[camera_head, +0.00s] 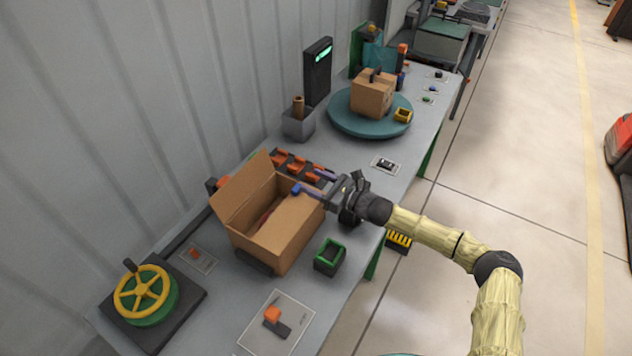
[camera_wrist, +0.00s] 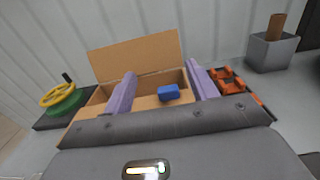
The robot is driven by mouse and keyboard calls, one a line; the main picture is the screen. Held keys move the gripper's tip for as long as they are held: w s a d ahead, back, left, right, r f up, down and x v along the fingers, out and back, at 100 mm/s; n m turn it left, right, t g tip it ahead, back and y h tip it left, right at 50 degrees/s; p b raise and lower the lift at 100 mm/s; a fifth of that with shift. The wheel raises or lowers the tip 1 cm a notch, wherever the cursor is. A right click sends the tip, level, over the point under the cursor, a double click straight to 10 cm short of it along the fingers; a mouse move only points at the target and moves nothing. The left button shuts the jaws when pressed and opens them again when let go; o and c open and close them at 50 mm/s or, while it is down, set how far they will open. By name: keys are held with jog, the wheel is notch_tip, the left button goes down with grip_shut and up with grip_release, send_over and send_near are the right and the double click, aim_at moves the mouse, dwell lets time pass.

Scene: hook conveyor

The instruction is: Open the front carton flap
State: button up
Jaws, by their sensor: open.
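The brown carton (camera_head: 283,243) stands on the grey bench, its far flap (camera_head: 243,187) raised toward the wall. Its inside is partly visible. A tan panel on the near side, apparently the front flap (camera_wrist: 145,103), bears a small blue block or tab (camera_wrist: 168,93). The blue tab (camera_head: 296,188) also shows at the carton's upper edge in the head view.
A green-rimmed bin (camera_head: 330,257) stands just right of the carton. A yellow handwheel (camera_head: 142,294) is at the left. Orange pieces (camera_head: 297,163) and a grey holder (camera_head: 299,123) lie behind. A teal turntable (camera_head: 345,121) carries a closed box (camera_head: 371,95).

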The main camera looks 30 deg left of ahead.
grip_shut()
dwell(0.3)
dwell(0.9)
jog(key=shift+o, duration=0.5)
grip_release()
jog(key=s+d+b, duration=0.1)
jog(key=d+b, duration=0.5)
jog(key=d, duration=1.1)
jog(key=shift+s+d, duration=0.2)
jog(key=shift+s, duration=0.05)
